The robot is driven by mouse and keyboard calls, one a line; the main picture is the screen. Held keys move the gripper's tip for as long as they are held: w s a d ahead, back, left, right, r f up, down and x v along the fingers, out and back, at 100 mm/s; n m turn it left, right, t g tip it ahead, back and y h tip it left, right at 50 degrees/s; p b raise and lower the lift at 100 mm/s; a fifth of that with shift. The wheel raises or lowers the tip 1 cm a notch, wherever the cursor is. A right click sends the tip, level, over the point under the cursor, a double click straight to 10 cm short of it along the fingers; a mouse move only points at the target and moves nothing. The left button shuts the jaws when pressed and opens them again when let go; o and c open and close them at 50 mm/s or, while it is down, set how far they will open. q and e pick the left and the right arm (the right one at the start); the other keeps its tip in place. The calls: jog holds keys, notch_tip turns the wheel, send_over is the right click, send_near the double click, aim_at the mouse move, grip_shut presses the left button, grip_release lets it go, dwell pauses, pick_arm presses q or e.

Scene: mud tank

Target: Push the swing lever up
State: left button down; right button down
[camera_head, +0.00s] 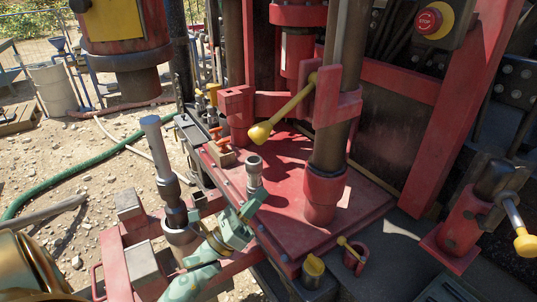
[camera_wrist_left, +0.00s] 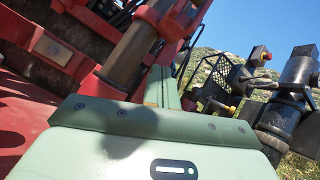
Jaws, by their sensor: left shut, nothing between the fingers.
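A lever with a yellow arm and round yellow knob (camera_head: 260,132) slants down to the left from a red clamp on the machine's column. A second yellow-knobbed lever (camera_head: 514,218) hangs from a red bracket at the right edge. I cannot tell for sure which is the swing lever. My green left gripper (camera_head: 250,208) is shut and empty, low over the front edge of the red plate. It is below the first knob and apart from it. Its green fingers (camera_wrist_left: 163,87) also show in the left wrist view, pointing towards the red machine. My right gripper is out of view.
The red base plate (camera_head: 275,222) carries a thick column (camera_head: 326,170) and a short grey cylinder (camera_head: 254,172) close to my gripper. A grey upright post (camera_head: 160,155) stands left of it. A red emergency button (camera_head: 428,21) is at top right. Open gravel lies left.

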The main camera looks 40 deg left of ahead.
aim_at(284, 110)
pick_arm(q)
jog(key=r+m+h, duration=0.1)
jog(key=m, duration=0.1)
jog(key=s+r+m+h, duration=0.1)
jog(key=r+m+h, duration=0.1)
jog(key=s+r+m+h, duration=0.1)
jog(key=r+m, duration=0.1)
jog(key=shift+d+r, duration=0.15)
jog(key=shift+d, duration=0.15)
jog(key=w+d+r+p, duration=0.1)
jog(key=w+r+p, duration=0.2)
jog(key=r, duration=0.5)
jog(key=shift+w+r+p, duration=0.15)
jog(key=shift+r+p, duration=0.2)
jog(key=shift+p, duration=0.4)
jog(key=shift+d, duration=0.1)
